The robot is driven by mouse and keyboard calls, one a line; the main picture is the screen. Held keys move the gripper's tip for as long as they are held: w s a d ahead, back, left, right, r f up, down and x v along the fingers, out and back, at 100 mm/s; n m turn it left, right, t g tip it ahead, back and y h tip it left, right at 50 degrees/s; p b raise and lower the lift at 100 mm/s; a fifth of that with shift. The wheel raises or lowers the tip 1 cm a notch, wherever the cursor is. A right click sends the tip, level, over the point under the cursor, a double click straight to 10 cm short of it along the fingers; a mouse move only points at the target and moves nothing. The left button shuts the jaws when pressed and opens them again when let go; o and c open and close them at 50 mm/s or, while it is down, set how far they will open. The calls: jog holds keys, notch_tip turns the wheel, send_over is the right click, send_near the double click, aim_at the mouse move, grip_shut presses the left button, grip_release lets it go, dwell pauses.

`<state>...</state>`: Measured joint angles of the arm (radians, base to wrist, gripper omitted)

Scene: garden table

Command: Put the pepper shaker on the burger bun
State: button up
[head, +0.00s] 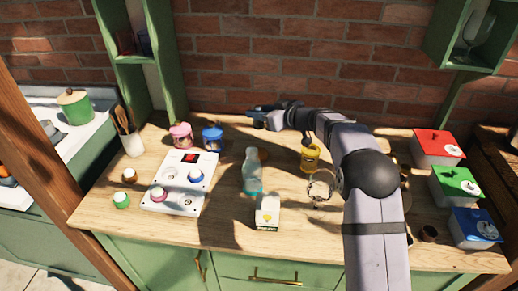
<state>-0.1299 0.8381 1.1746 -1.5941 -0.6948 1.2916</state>
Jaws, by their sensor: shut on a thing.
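My gripper (257,113) is high over the back of the wooden counter, near the brick wall, reaching to the left. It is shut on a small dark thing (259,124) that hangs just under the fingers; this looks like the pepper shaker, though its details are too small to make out. A round orange-brown thing (264,154), seemingly the burger bun, lies below the gripper. It is partly hidden behind a clear bottle (252,172). The held thing is apart from it.
A carton (267,212) stands in front of the bottle. A yellow container (310,158) and a glass (321,186) stand to the right. A white panel (180,184) and pink (181,136) and blue (212,138) jars are left. Red, green and blue boxes (437,148) line the right.

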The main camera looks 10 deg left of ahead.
jog(key=shift+f+b, duration=0.3)
jog(key=shift+f, duration=4.65)
jog(key=shift+f, duration=0.2)
jog(key=o, duration=1.1)
jog(key=shift+r, duration=0.1)
jog(key=shift+r, duration=0.15)
jog(key=b+v, duration=0.1)
jog(key=v, duration=1.1)
jog(key=shift+b, duration=0.35)
